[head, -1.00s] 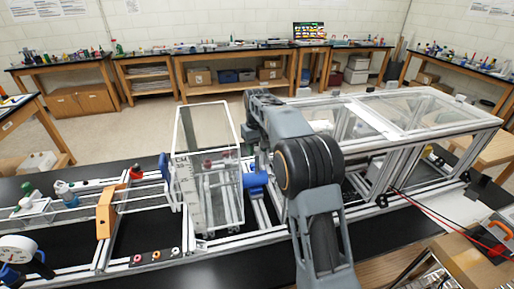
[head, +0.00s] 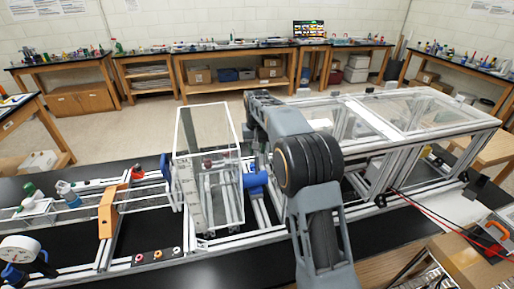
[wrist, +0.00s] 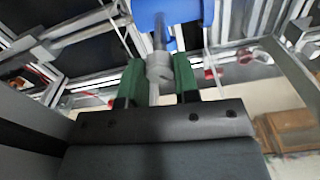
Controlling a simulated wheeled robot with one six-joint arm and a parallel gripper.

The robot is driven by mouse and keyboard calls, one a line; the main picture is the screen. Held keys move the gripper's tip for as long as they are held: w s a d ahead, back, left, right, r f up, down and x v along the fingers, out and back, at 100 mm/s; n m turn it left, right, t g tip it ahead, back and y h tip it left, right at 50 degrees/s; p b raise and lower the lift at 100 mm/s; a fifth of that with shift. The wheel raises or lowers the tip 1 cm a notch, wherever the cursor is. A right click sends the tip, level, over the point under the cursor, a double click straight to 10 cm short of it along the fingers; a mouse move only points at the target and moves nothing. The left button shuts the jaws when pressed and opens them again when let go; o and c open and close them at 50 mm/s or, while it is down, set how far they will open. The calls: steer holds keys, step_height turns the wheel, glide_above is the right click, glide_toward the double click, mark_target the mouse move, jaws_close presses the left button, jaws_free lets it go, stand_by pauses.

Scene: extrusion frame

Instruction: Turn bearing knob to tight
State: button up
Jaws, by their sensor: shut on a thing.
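In the wrist view my gripper (wrist: 158,78) has its two green fingers on either side of a small grey knob (wrist: 157,68) and is shut on it. The knob sits on a thin shaft that leads to a blue body (wrist: 178,22) at the top of the picture. In the head view a blue cylindrical part (head: 257,180) sits on the frame beside the clear panelled box; my arm stands to its right. The gripper's fingers and the knob cannot be made out in the head view. I see no marking that shows the knob's setting.
A clear panelled box (head: 208,165) stands just left of the blue part. A long covered extrusion frame (head: 425,115) lies to the right. An orange bracket (head: 107,212) and a white dial gauge (head: 18,249) are at the left. Red cables (head: 425,212) run at the right.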

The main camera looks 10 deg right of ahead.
steer(key=o, duration=0.9)
step_height(320, 180, up, 14)
steer(key=shift+f+p, duration=0.1)
steer(key=shift+p, duration=0.35)
